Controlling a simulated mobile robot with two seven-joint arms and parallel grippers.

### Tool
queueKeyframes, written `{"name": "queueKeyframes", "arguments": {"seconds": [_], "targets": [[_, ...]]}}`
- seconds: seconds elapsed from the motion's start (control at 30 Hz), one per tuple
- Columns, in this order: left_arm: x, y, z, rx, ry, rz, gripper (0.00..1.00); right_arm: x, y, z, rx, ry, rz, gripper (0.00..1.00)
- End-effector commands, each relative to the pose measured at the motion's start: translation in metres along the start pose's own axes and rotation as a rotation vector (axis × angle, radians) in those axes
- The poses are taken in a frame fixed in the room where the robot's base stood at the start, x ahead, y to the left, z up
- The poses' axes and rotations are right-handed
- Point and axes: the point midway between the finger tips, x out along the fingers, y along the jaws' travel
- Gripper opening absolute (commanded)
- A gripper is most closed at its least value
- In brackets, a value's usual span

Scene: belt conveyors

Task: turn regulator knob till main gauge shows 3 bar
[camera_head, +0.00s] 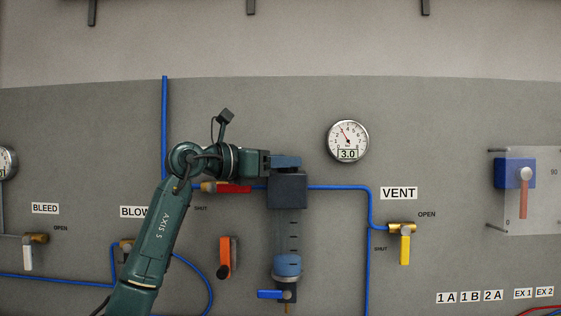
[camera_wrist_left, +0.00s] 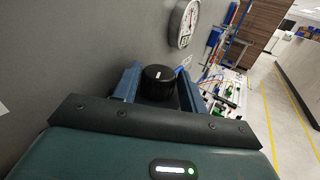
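The regulator (camera_head: 287,190) is a dark block on the blue pipe, with a clear bowl below. Its round black knob, with a white mark on top, shows in the left wrist view (camera_wrist_left: 158,82). My left gripper (camera_head: 287,162) is at the top of the regulator. Its two blue fingers (camera_wrist_left: 159,84) stand either side of the knob, very close to it; I cannot tell whether they press on it. The main gauge (camera_head: 347,142) has a red needle near 3 and a digital readout of 3.0. It also shows in the left wrist view (camera_wrist_left: 184,22). My right gripper is not in view.
A red-handled valve (camera_head: 234,188) is left of the regulator, an orange lever (camera_head: 225,257) lower left and a blue drain lever (camera_head: 271,294) below. The yellow VENT valve (camera_head: 405,246) is to the right. The wall around the gauge is clear.

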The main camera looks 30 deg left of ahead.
Motion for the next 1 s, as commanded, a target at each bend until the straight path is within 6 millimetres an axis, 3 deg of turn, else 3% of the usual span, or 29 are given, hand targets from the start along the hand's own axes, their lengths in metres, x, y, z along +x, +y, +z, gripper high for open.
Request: {"name": "queueKeyframes", "arguments": {"seconds": [0.37,0.7,0.97,1.0], "targets": [[-0.0002,0.0000,-0.0002,0.000,0.001,0.000,0.13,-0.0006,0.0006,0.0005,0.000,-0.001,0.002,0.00],[0.0001,-0.0019,-0.0006,0.003,0.013,0.135,0.13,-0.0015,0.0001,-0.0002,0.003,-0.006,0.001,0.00],[0.0002,-0.0021,-0.0006,0.002,0.011,0.139,0.13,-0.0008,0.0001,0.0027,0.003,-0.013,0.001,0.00],[0.0002,-0.0021,-0.0006,0.001,0.011,0.139,0.38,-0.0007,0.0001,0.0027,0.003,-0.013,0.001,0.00]]}}
